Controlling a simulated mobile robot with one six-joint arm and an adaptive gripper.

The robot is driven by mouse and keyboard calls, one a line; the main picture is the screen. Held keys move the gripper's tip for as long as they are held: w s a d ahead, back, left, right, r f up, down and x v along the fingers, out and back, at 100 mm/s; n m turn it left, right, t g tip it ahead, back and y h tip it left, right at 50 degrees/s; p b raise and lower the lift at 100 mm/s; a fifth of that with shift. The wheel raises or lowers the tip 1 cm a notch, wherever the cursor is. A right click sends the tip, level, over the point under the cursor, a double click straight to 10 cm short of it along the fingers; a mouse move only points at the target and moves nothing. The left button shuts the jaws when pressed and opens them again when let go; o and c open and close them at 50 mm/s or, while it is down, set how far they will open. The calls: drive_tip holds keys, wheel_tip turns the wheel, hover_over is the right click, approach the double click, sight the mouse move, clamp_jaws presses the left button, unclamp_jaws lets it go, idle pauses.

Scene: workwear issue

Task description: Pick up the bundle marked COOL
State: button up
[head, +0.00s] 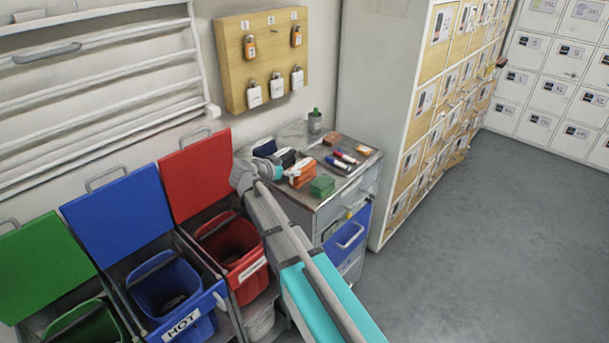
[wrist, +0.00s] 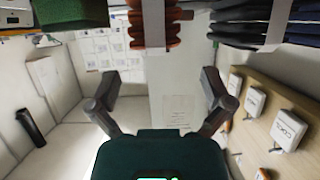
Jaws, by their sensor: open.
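No bundle's marking is legible. An orange bundle (head: 301,173) with a white band lies on the drawer cabinet's top; it also shows at the top of the wrist view (wrist: 173,30). A dark navy bundle (head: 286,157) lies beside it, towards the wall, and shows at the wrist view's top right (wrist: 240,28), also with a white band. My gripper (wrist: 160,80) is open, with nothing between its fingers, apart from both bundles. In the head view, my arm's end is left of the cabinet top, and its fingers are hard to make out.
A red bin (head: 232,245) and a blue HOT bin (head: 165,290) stand left.

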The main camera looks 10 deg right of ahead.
sight(299, 165)
drive_tip(key=shift+w+d+f, duration=0.15)
drive_tip(key=shift+w+d, duration=0.1)
drive_tip(key=shift+d, duration=0.05)
drive_tip(key=shift+b+x, duration=1.05)
drive_tip(key=shift+x, duration=1.6)
drive_tip(key=shift+s, duration=0.1)
drive_tip(key=c, duration=1.1)
drive_tip(key=shift+r, duration=0.3)
